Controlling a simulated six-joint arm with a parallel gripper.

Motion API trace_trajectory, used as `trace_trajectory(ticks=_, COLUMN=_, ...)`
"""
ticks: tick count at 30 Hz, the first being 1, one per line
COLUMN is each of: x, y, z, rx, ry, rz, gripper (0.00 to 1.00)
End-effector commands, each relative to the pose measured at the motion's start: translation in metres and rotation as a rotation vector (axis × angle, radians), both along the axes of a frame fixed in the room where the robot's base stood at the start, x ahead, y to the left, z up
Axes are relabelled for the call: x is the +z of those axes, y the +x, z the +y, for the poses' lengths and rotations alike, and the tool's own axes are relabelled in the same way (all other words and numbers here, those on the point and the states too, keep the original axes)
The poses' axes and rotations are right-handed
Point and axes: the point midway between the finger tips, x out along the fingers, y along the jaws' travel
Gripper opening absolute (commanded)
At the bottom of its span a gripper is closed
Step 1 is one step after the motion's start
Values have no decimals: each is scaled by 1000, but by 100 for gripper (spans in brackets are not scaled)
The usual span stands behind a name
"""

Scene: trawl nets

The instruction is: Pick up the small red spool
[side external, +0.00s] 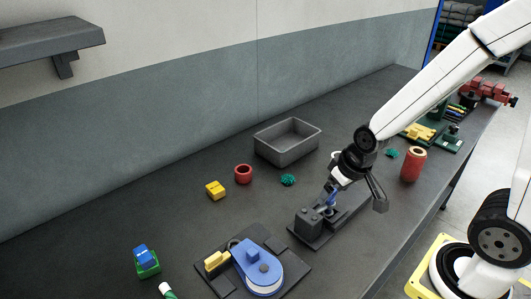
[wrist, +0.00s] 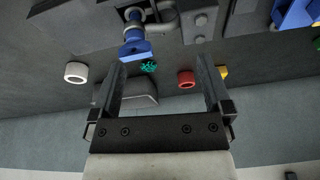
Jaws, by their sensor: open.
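The small red spool (side external: 243,174) stands on the dark bench, left of the grey bin. It also shows in the wrist view (wrist: 186,79), just left of the right finger and beyond the fingertips. A larger, taller red spool (side external: 413,164) with a pale top stands at the right of the bench. My gripper (side external: 356,188) is open, above and beside a dark fixture, well to the right of the small red spool. In the wrist view its two fingers (wrist: 160,63) are wide apart with nothing gripped between them.
The grey bin (side external: 265,151) stands behind. The dark fixture (side external: 309,219) with a blue part is close to my gripper. A yellow block (side external: 215,190) and teal clump (side external: 288,180) flank the small spool. A blue reel fixture (side external: 262,272) lies in front. A white ring (wrist: 76,72) is left.

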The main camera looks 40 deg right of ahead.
Motion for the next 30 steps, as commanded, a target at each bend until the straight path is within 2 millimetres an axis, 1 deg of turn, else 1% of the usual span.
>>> trace_trajectory(ticks=5, x=-10, y=24, z=-27, rx=-175, ry=21, rz=-115, gripper=100)
trace_trajectory(ticks=8, x=-15, y=37, z=-51, rx=-297, ry=16, rz=-195, gripper=100)
trace_trajectory(ticks=11, x=-20, y=45, z=-78, rx=-423, ry=-5, rz=-272, gripper=100)
trace_trajectory(ticks=12, x=-22, y=47, z=-90, rx=-473, ry=-18, rz=-302, gripper=100)
trace_trajectory(ticks=16, x=-27, y=48, z=-131, rx=-636, ry=-81, rz=-393, gripper=100)
trace_trajectory(ticks=20, x=-32, y=40, z=-174, rx=-798, ry=-170, rz=-475, gripper=100)
trace_trajectory(ticks=21, x=-33, y=35, z=-187, rx=-846, ry=-202, rz=-497, gripper=100)
trace_trajectory(ticks=23, x=-35, y=26, z=-206, rx=-917, ry=-256, rz=-528, gripper=100)
trace_trajectory(ticks=24, x=-36, y=19, z=-219, rx=-963, ry=-295, rz=-547, gripper=100)
trace_trajectory(ticks=27, x=-37, y=-1, z=-248, rx=-1072, ry=-401, rz=-585, gripper=100)
trace_trajectory(ticks=30, x=-37, y=-23, z=-270, rx=-1161, ry=-507, rz=-613, gripper=100)
